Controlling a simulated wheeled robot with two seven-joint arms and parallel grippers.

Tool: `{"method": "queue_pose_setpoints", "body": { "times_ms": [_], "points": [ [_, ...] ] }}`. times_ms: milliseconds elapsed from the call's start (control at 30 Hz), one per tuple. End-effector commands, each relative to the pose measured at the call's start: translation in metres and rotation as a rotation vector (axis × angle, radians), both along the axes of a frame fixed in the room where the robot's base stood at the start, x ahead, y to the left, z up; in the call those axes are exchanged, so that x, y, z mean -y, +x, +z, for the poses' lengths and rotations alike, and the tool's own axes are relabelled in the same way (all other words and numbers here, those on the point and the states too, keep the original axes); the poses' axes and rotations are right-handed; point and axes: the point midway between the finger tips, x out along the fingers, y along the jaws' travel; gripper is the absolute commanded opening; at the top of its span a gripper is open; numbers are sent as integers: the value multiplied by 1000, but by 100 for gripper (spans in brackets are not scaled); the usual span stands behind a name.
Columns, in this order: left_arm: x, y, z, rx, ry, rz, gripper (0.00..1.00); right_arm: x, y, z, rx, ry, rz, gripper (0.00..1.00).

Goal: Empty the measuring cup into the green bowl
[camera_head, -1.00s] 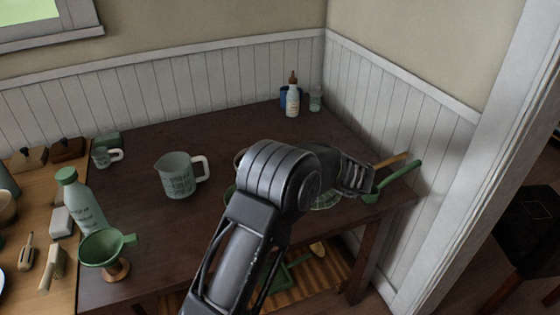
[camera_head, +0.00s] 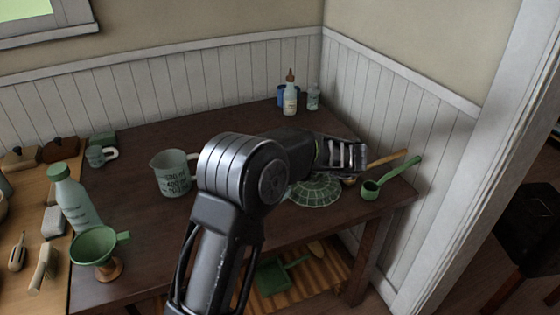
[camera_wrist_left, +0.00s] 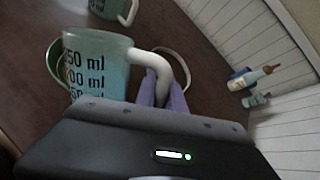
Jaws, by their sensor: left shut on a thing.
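The measuring cup (camera_wrist_left: 98,65) is pale blue-green with dark ml marks and a white handle. It fills the left middle of the left wrist view. The purple fingertips of my left gripper (camera_wrist_left: 163,90) are shut on its handle. A green bowl (camera_wrist_left: 52,68) shows only as a rim at the left, behind the cup. The cup overlaps this rim in the picture; I cannot tell its height above it. The cup's contents are not visible. In the head view my own arm hides the held cup and the bowl. My right gripper is not in view.
A larger jug (camera_head: 172,174) stands left of my arm. A green patterned dome (camera_head: 316,193) and green ladle (camera_head: 371,190) are at the right, bottles (camera_head: 290,98) at the back. The table between jug and bottles is clear.

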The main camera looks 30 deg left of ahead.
Motion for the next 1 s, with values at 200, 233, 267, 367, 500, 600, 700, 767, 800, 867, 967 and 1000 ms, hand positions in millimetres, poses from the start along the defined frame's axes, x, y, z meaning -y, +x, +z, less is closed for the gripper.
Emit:
{"method": "queue_pose_setpoints", "body": {
  "times_ms": [200, 233, 267, 367, 500, 600, 700, 767, 800, 867, 967, 1000],
  "points": [
    [-1, 0, 0, 11, -18, 1, 0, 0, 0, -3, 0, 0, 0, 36],
    [-1, 0, 0, 16, -28, 0, 0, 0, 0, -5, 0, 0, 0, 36],
    [-1, 0, 0, 22, -38, 0, 0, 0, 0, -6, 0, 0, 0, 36],
    [0, 0, 1, 30, -60, -1, 0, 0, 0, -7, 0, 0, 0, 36],
    [0, 0, 2, 30, -61, -1, 0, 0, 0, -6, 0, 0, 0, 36],
    [0, 0, 2, 30, -61, -1, 0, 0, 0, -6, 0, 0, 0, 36],
    [0, 0, 2, 30, -60, -1, 0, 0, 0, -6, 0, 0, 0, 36],
    [0, 0, 2, 30, -60, -1, 0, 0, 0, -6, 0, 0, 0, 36],
    [0, 0, 2, 30, -60, -1, 0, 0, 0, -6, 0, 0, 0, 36],
    [0, 0, 1, 31, -62, -1, 0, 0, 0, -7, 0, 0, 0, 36],
    [-1, 0, 0, 43, -85, 1, 0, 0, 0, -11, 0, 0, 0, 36],
    [-1, 0, 0, 50, -98, 0, 0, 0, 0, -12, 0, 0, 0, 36]
  ]
}}
